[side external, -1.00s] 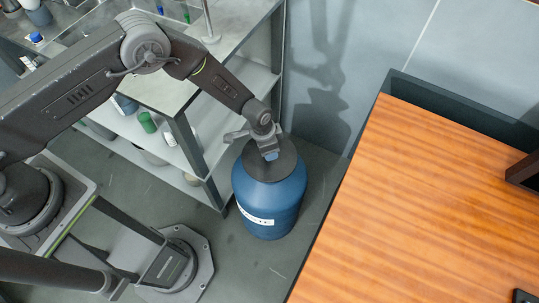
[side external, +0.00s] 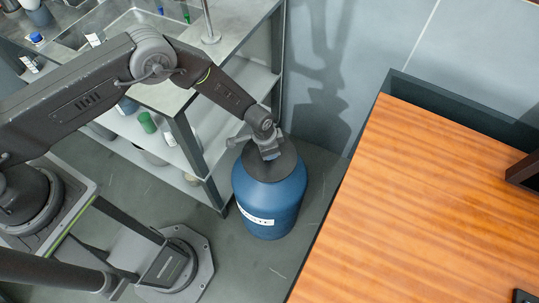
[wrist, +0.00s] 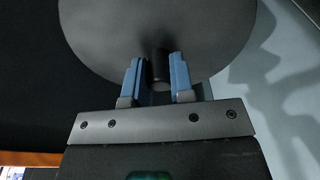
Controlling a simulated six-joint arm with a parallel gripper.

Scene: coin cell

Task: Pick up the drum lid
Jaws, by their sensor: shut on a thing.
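The blue drum (side external: 268,205) stands upright on the floor with a white label on its side. The dark round drum lid (side external: 287,164) is at its top, and I cannot see a gap between them. My gripper (side external: 268,156) is over the lid. In the wrist view the lid (wrist: 205,40) is a wide dark disc with a short dark knob (wrist: 160,68). My gripper (wrist: 156,72) has its blue fingers on either side of the knob and is shut on it. The drum is not distinguishable in the wrist view.
A grey shelf bench (side external: 180,92) with bottles stands left of the drum. A wooden table (side external: 430,180) with a dark edge is to the right. A tiled wall (side external: 350,50) is behind. Some grey floor (side external: 255,262) is clear in front of the drum.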

